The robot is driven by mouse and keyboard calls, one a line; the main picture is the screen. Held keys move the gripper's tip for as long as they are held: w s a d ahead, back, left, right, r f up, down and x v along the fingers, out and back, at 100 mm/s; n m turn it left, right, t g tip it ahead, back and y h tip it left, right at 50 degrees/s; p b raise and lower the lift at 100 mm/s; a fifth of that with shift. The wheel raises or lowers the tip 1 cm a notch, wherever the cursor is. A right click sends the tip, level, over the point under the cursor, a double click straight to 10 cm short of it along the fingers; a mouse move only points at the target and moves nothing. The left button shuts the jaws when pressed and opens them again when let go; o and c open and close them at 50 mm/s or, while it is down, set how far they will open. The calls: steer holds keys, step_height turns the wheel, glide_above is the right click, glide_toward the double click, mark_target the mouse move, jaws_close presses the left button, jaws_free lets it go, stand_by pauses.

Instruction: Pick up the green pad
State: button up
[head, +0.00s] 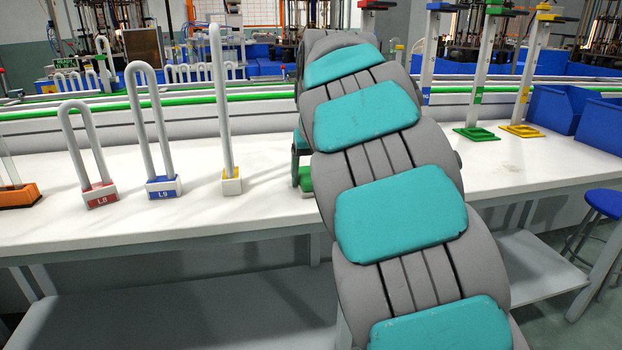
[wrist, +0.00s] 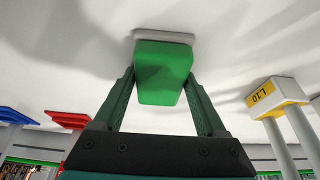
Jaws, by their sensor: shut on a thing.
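The green pad (wrist: 163,75) is a block seen in the middle of the wrist view, between the two dark green fingers of my gripper (wrist: 164,90). The fingers are shut on its sides. A pale grey rim shows at its far end; I cannot tell whether the pad touches the table. In the head view, only a small part of the green pad (head: 306,180) shows at the left edge of my arm, just over the white table. My arm hides the rest of it and most of my gripper.
On the white table (head: 240,215), a yellow-based glass tube (head: 231,186), blue-based L9 (head: 163,187) and red-based L8 (head: 101,196) stand to the left. Tall stands with a green base (head: 477,134) and a yellow base (head: 522,130) stand right. Blue bins (head: 603,128) are at far right.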

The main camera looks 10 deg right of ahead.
mark_target(310, 170)
steer(key=shift+r, duration=0.1)
steer(key=shift+r, duration=1.85)
steer(key=s+r+b, duration=0.1)
steer(key=s+b, duration=0.1)
steer(key=s, duration=1.4)
steer(key=shift+r+b, duration=0.25)
steer(key=shift+b, duration=0.1)
